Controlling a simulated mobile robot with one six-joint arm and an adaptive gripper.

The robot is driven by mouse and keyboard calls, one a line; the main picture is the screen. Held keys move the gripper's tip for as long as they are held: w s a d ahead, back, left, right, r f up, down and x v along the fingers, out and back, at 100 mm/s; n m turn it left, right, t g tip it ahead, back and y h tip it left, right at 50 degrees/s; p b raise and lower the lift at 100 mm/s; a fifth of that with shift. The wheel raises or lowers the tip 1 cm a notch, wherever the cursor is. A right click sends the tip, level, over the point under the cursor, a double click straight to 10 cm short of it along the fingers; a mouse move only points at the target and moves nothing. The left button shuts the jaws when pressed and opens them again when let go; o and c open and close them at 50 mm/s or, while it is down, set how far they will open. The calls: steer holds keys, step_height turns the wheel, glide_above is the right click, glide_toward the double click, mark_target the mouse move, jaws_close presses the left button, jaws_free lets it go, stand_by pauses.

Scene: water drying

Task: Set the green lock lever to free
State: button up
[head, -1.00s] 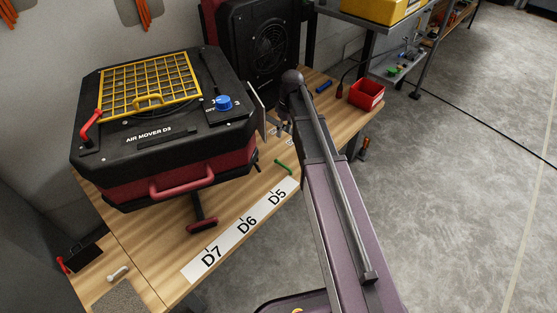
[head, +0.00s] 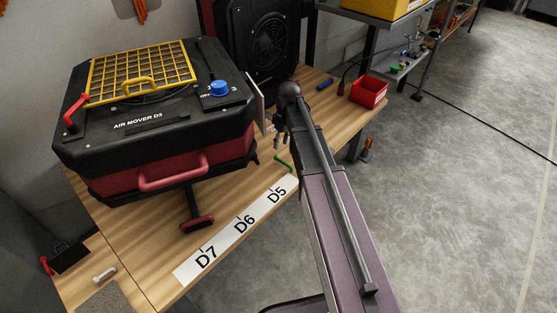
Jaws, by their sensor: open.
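A small green lever (head: 284,162) shows low on the bench, just right of the air mover and above the D5 mark. I cannot read its setting or see what it is fixed to. My gripper (head: 283,141) is partly hidden behind my own arm. Its fingers are open and point down, a little above and behind the green lever, with no visible contact. The black and dark red air mover D3 (head: 150,125) stands on the wooden bench, with a yellow grille (head: 140,72), a blue knob (head: 219,88) and a red lever (head: 76,113) on top.
A white strip (head: 236,230) marked D7, D6, D5 runs along the bench front. A second dark machine (head: 265,45) stands behind. A red bin (head: 369,91) and a blue cylinder (head: 325,84) are at the far right. A pale handle-like piece (head: 105,275) lies front left.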

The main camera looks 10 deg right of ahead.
mark_target(283, 164)
steer(key=shift+s+a+f+b, duration=0.1)
steer(key=shift+a+f+b, duration=0.05)
steer(key=shift+f+b, duration=0.8)
steer(key=shift+s+a+f+b, duration=0.15)
steer(key=shift+a+f+b, duration=0.05)
steer(key=shift+f+b, duration=0.75)
steer(key=shift+s+a+f+b, duration=0.1)
steer(key=shift+a+f+b, duration=0.05)
steer(key=shift+f+b, duration=0.8)
steer(key=shift+f, duration=0.15)
jaws_close()
